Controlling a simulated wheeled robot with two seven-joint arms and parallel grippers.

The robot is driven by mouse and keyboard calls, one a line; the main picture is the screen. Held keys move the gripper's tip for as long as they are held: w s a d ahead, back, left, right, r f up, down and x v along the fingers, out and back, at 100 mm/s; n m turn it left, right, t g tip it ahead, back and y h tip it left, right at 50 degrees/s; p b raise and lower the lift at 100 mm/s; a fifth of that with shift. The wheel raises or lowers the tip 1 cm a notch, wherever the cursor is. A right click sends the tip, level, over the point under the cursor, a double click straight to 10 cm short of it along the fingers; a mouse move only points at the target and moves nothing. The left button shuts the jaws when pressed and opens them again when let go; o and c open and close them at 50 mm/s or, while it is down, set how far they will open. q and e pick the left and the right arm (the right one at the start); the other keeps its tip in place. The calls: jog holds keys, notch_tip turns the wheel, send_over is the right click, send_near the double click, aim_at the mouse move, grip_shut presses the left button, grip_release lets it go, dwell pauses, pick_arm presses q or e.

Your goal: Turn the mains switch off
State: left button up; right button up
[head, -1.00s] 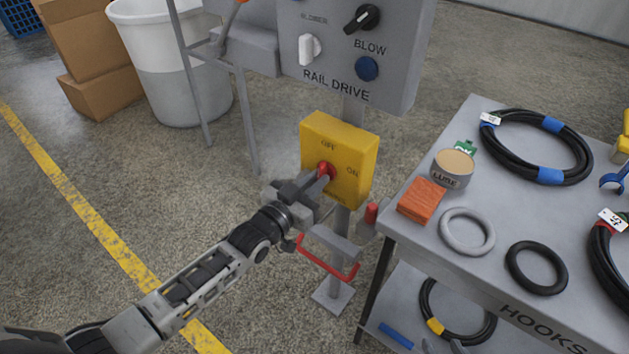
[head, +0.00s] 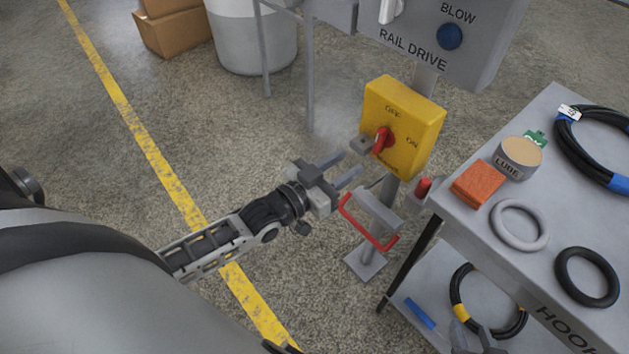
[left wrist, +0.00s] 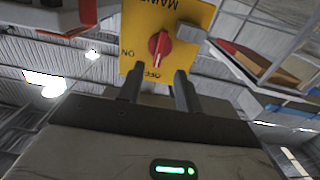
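The mains switch is a yellow box (head: 405,108) on a grey post. Its red knob (head: 382,140) stands roughly upright in the head view, lined up with the OFF mark at the top; ON is at the right. In the left wrist view the plate is upside down, and the red knob (left wrist: 159,48) lies along the line from MAINS to OFF. My left gripper (head: 347,168) is open and empty, just left of and below the knob, apart from it. Its two fingers (left wrist: 160,90) are spread in the left wrist view.
A grey RAIL DRIVE panel (head: 490,45) stands above the switch. A red bar handle (head: 366,222) sits below it. The grey HOOKS table (head: 464,222) at the right holds a lube tin (head: 519,160), an orange block (head: 478,184) and rings. Open floor lies left.

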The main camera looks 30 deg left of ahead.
pick_arm(q)
jog(key=v, duration=0.7)
jog(key=shift+s, duration=0.3)
jog(key=shift+a, duration=0.1)
jog(key=s+d+f+n+g+y, duration=0.1)
jog(key=s+d+f+g+y, duration=0.2)
jog(key=s+d+f+g, duration=0.3)
jog(key=s+d, duration=0.1)
jog(key=s, duration=0.1)
jog(key=shift+s, duration=0.4)
jog(key=shift+f, duration=0.1)
